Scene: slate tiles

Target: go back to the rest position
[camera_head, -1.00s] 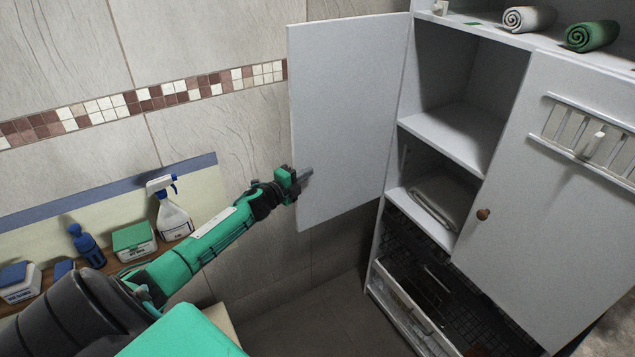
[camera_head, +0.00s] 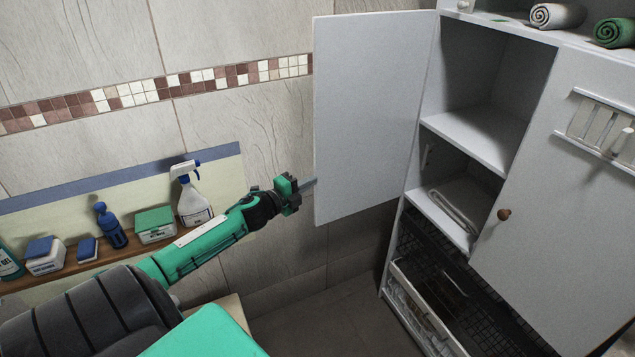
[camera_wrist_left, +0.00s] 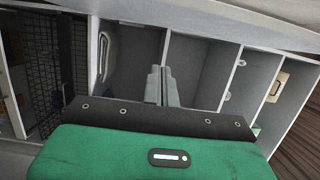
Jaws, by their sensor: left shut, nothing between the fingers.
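My left gripper (camera_head: 306,184) is shut and empty. In the head view its fingertips are by the lower left edge of the open cabinet door (camera_head: 372,110); I cannot tell whether they touch it. In the left wrist view the closed fingers (camera_wrist_left: 162,86) point towards the cabinet's open shelves, with nothing between them. My left arm reaches in from the lower left. My right gripper is not in view.
The white cabinet (camera_head: 477,132) stands on the right, with a folded cloth (camera_head: 452,210) inside and its right door (camera_head: 560,200) shut. A wooden shelf (camera_head: 70,272) on the left wall holds a spray bottle (camera_head: 193,200), a blue bottle (camera_head: 110,228) and several boxes.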

